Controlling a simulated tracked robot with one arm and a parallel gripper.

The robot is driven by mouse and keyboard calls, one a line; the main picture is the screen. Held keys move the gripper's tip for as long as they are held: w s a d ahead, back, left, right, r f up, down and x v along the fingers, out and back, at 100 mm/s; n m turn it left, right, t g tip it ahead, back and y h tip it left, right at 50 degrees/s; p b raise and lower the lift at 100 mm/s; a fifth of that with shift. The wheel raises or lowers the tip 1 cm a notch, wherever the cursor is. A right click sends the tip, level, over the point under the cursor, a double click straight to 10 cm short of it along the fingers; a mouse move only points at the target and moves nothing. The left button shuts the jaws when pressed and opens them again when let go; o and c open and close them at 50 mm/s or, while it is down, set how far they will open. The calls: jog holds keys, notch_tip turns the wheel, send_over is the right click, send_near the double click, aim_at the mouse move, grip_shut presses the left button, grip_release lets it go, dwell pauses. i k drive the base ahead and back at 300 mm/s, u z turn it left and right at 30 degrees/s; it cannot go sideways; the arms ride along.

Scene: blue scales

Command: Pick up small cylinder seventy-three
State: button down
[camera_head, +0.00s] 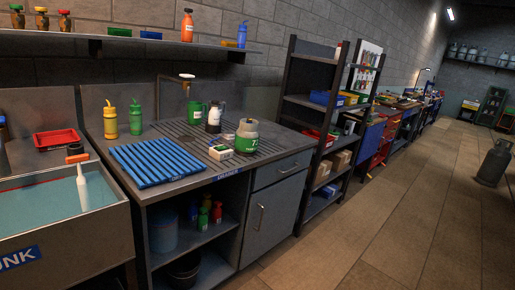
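A small grey cylinder with a green band (247,136) stands upright on the grooved drainboard, near the counter's front edge. A white mark shows on its band, but I cannot read the full number. A larger dark gas cylinder (494,163) stands on the floor at the far right. Several small cylinders (473,52) stand on a far wall shelf, too small to read. I cannot tell for sure which one is seventy-three. My gripper is not in view.
A blue slatted rack (157,163) and sink (65,240) lie left.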

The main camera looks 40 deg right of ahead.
aim_at(247, 136)
jog(key=z, duration=1)
